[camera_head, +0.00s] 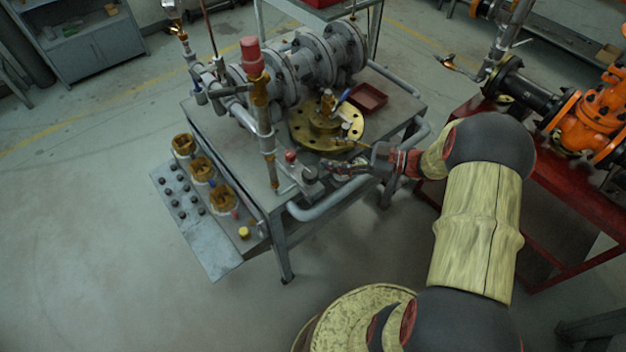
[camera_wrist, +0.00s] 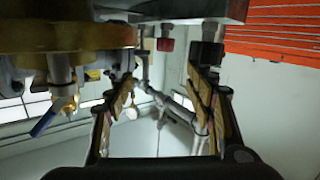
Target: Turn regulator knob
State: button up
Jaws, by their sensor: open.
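A small grey regulator-like fitting (camera_head: 309,184) stands near the front edge of the grey workbench (camera_head: 268,192). A small red knob (camera_head: 291,157) sits at its top left; I cannot tell for sure which part is the regulator knob. My gripper (camera_head: 328,165) reaches in from the right, just beside the fitting. In the wrist view my gripper (camera_wrist: 165,88) is open, its two fingers apart with no object clearly held. A dark red knob (camera_wrist: 166,44) and a dark stub (camera_wrist: 207,32) show beyond the fingers, under a grey block. Contact cannot be made out.
A brass flange (camera_head: 309,124) with a blue-handled valve and a red tray (camera_head: 368,97) lie behind my gripper. A vertical pipe with a red cap (camera_head: 252,55) stands left of it. Orange valves (camera_head: 592,120) on a red table are at right.

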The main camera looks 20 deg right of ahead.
aim_at(310, 172)
jog(key=s+f, duration=0.1)
jog(key=s, duration=0.1)
jog(key=s+g+y, duration=0.1)
jog(key=s+a+f+y, duration=0.1)
jog(key=s, duration=0.1)
jog(key=shift+s+f+n+g+b, duration=0.3)
jog(key=shift+b, duration=0.05)
jog(key=shift+a, duration=0.25)
jog(key=b+x, duration=0.2)
jog(key=x, duration=0.5)
jog(key=shift+a+r, duration=0.15)
jog(key=shift+c, duration=1.4)
jog(key=c, duration=0.8)
jog(key=shift+c, duration=0.5)
